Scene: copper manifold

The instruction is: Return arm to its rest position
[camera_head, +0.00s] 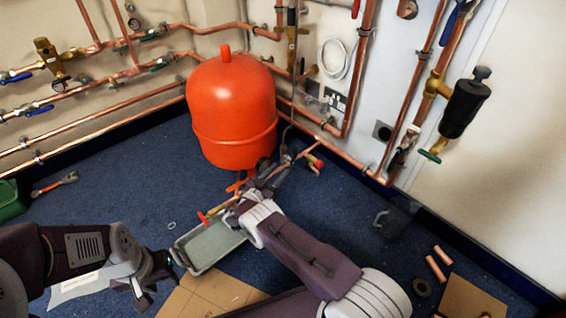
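My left arm comes in from the lower left. Its dark gripper (160,281) is beside the near-left corner of a grey tray (196,272); its fingers appear spread, with nothing seen between them. My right arm reaches up from the bottom, past the right side of the tray. Its dark gripper (279,176) is low in front of the orange-red tank (232,110), close to a thin copper pipe (300,155). The fingertips are small and overlap the pipe in the picture, so I cannot tell whether they hold it.
Copper pipes with valves run along both walls. A black cylinder fitting (464,108) hangs on the right wall. Cardboard (212,297), a dark box (394,219) and short copper pieces (436,268) lie on the blue carpet (340,215). A wrench (55,184) lies at left.

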